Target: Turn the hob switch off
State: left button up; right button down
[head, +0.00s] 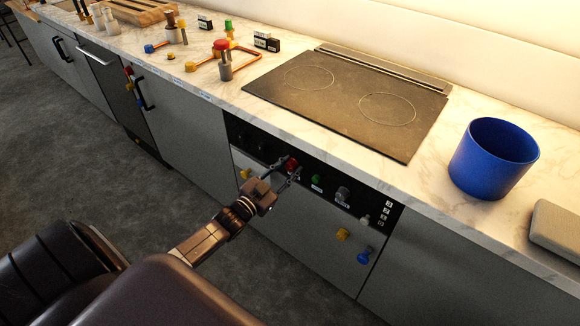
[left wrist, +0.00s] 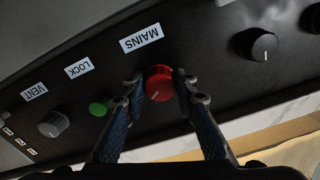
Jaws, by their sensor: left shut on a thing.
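The black hob control panel (head: 330,188) is on the front of the cabinet below the hob (head: 350,97). A red knob (head: 292,164) sits on it; in the left wrist view the red knob (left wrist: 160,82) is next to a label reading MAINS (left wrist: 141,38), and its white mark points to the lower left. My left gripper (head: 285,172) is shut on the red knob, with its fingers (left wrist: 160,90) on either side. A green button (left wrist: 98,109), a grey knob (left wrist: 54,124) and a black knob (left wrist: 258,45) are beside it. My right gripper is not in view.
A blue pot (head: 492,160) stands on the counter right of the hob, with a grey block (head: 557,232) further right. Yellow (head: 343,234) and blue (head: 364,255) knobs stick out below the panel. Red and orange fittings (head: 215,60) lie on the counter left of the hob.

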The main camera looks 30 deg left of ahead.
pick_arm(q)
jog(key=m, duration=0.6)
jog(key=shift+f, duration=0.1)
jog(key=shift+m+b, duration=0.3)
dwell(0.3)
jog(key=o, duration=1.2)
jog(key=shift+c, duration=0.2)
jog(key=s+a, duration=0.1)
jog(key=s, duration=1.1)
